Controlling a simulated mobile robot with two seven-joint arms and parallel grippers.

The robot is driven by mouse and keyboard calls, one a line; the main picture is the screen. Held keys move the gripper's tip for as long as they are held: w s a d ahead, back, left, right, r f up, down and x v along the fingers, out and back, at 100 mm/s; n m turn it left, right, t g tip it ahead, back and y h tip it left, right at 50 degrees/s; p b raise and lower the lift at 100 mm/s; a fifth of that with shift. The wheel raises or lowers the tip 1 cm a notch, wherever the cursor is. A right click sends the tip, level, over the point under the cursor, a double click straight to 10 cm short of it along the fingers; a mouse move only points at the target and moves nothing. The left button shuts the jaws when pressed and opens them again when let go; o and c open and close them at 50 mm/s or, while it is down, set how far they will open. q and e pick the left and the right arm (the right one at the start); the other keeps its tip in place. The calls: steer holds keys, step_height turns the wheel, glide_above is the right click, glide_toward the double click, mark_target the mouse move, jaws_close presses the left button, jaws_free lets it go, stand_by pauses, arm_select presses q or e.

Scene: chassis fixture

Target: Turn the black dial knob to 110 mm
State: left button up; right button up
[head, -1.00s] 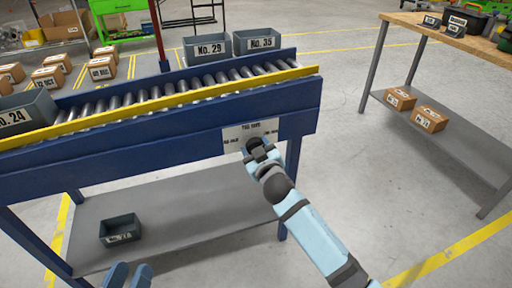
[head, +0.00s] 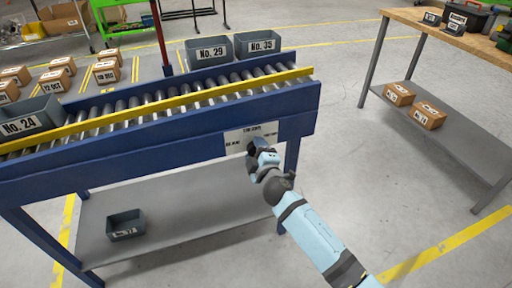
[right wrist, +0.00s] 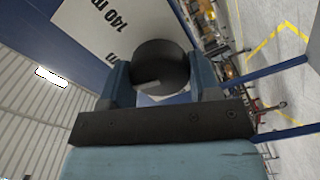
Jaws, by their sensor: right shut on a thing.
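The black dial knob (right wrist: 160,60) sits on a white scale plate (head: 248,135) on the blue end of the conveyor frame. In the right wrist view the knob is between my two blue fingers, with a light pointer mark on its face. Part of the plate (right wrist: 110,25) shows there, rolled over, with "140 m" legible. My right gripper (head: 257,148) is shut on the knob. In the head view my gripper mostly hides the knob, and its exact reading cannot be told. My left gripper is out of view.
Another bin (head: 126,225) stands on the lower shelf. A wooden workbench (head: 440,27) is at the right, with open floor between.

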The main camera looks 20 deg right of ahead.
steer(key=shift+n+p, duration=0.3)
steer(key=shift+n, duration=0.8)
steer(key=o, duration=0.9)
steer(key=shift+w, duration=0.1)
